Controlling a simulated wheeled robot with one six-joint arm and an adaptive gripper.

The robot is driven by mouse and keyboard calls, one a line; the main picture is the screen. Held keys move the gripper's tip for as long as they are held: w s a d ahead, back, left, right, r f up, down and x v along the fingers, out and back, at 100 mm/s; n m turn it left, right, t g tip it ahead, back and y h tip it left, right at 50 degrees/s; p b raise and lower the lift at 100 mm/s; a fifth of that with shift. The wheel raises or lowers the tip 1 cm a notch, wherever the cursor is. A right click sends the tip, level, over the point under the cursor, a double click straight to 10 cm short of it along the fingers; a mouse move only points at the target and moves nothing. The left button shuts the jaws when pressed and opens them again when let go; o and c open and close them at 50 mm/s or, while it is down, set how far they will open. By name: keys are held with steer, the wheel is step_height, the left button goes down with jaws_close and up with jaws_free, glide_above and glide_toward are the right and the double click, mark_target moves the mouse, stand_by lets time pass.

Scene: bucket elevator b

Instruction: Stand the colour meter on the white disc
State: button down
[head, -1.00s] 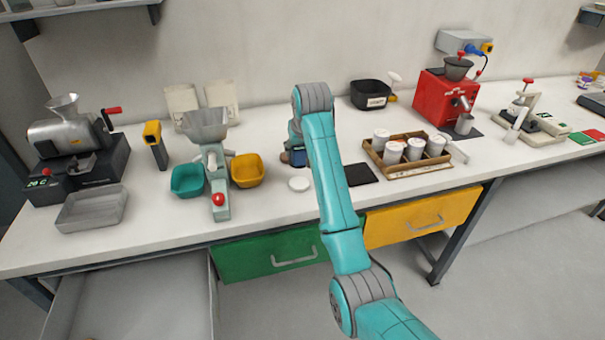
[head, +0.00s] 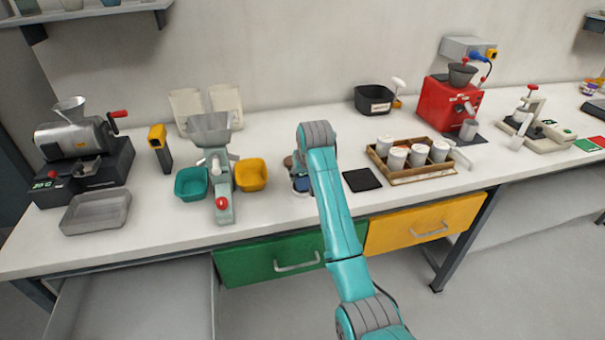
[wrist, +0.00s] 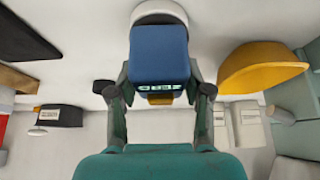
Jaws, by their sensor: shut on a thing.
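The colour meter (wrist: 160,55) is a blue block with a small display and a yellow part at its lower end in the wrist view. My gripper (wrist: 160,90) is shut on it, with one finger on each side. In the head view the meter (head: 301,184) shows only partly, at the left edge of my arm. The white disc (wrist: 158,8) shows at the top of the wrist view, just beyond the meter and partly hidden by it. In the head view the disc is mostly hidden by the meter and arm. I cannot tell whether meter and disc touch.
A yellow bowl (head: 251,174) and a teal bowl (head: 192,184) flank a grey-green mill (head: 221,190) on the left.

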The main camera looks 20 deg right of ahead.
steer(key=shift+c, duration=2.4)
jaws_free()
steer(key=v, duration=1.2)
